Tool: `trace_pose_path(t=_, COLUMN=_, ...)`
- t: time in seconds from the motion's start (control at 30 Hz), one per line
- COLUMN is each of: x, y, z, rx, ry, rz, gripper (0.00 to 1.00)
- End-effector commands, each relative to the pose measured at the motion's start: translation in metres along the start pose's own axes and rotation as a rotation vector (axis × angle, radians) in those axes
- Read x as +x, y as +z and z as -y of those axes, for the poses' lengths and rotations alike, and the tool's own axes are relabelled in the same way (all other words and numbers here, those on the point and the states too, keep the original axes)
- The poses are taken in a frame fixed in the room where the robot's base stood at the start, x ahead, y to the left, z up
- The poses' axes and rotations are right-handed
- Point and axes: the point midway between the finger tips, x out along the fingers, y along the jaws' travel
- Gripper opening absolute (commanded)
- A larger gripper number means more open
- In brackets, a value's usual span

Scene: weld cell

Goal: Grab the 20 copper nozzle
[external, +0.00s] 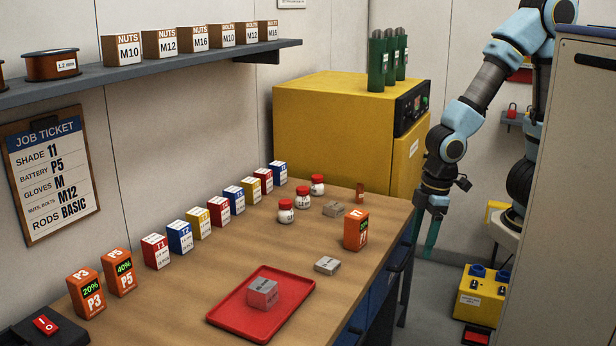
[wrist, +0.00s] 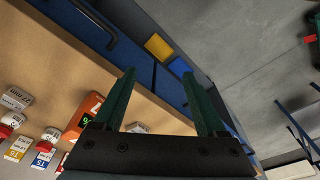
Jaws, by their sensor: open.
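A small copper-brown upright piece (external: 360,192), which looks like the copper nozzle, stands near the far right end of the workbench (external: 185,285). Any number on it is too small to read. My gripper (external: 432,238) hangs off the right side of the bench, fingers pointing down, apart from the copper piece. In the wrist view my gripper (wrist: 159,78) has its two green fingers spread with nothing held. I cannot make out the copper piece in the wrist view.
An orange battery box (external: 356,230), grey blocks (external: 334,209) and red-lidded jars (external: 302,198) stand near the copper piece. A red tray (external: 225,318) holds a grey block. A yellow cabinet (external: 330,130) rises behind the bench.

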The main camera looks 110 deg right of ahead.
Motion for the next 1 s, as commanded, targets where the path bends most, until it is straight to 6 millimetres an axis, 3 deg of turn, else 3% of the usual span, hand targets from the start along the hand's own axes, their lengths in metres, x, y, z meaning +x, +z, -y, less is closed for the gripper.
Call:
trace_pose_path(t=0.13, x=0.000, y=0.000, z=0.000, rx=0.000, ry=0.000, rz=0.000, gripper=0.74)
trace_pose_path(t=0.23, x=0.000, y=0.000, z=0.000, rx=0.000, ry=0.000, rz=0.000, gripper=0.63)
trace_pose_path(t=0.57, x=0.000, y=-0.001, z=-0.007, rx=0.032, ry=0.010, rz=0.006, gripper=0.63)
trace_pose_path(t=1.0, x=0.011, y=0.003, z=-0.097, rx=0.556, ry=0.056, rz=0.044, gripper=0.63)
